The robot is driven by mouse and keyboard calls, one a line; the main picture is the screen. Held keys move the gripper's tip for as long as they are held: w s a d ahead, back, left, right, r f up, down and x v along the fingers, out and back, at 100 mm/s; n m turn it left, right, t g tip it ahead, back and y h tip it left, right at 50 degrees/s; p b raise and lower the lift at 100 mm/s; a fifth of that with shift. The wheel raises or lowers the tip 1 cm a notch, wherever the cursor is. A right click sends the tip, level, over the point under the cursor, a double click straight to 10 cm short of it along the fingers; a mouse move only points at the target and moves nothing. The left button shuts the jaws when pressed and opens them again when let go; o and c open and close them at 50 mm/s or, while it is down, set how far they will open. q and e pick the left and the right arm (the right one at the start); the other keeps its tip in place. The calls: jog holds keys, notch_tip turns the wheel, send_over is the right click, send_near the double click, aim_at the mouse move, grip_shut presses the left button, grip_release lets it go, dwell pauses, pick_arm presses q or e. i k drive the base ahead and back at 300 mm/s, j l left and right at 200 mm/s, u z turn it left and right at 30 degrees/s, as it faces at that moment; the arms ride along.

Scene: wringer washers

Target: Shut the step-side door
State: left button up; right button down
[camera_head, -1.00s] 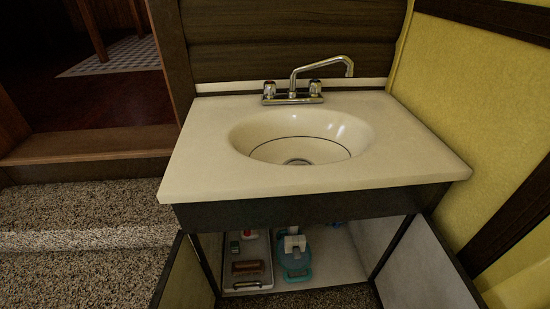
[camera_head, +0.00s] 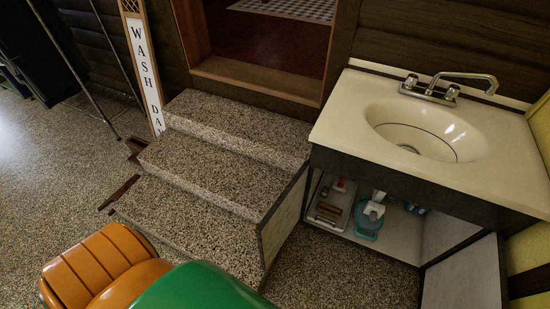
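The step-side door (camera_head: 284,212) is the left door of the cabinet under the sink. It stands open, swung out alongside the steps, with its pale inner face and dark edge showing. The other door (camera_head: 462,275), at the right, is also open. The sink cabinet (camera_head: 430,185) has its front uncovered between the two doors. Inside, a tray (camera_head: 330,211) with small items and a blue bottle (camera_head: 369,218) stand on the pale cabinet floor.
Speckled steps (camera_head: 215,165) rise to a doorway left of the cabinet. A "WASH DAY" sign (camera_head: 145,75) leans by the steps. Speckled floor lies open before the cabinet.

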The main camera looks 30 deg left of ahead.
aim_at(272, 232)
jog(key=k+j+z, duration=0.15)
jog(key=j, duration=0.3)
jog(key=k+j+z, duration=0.15)
jog(key=k+j, duration=0.2)
jog(key=k+j+z, duration=0.15)
jog(key=k+j, duration=0.15)
jog(key=j, duration=0.25)
jog(key=i+j+z, duration=0.15)
jog(key=j, duration=0.35)
jog(key=j+z, duration=0.15)
jog(key=j, duration=0.4)
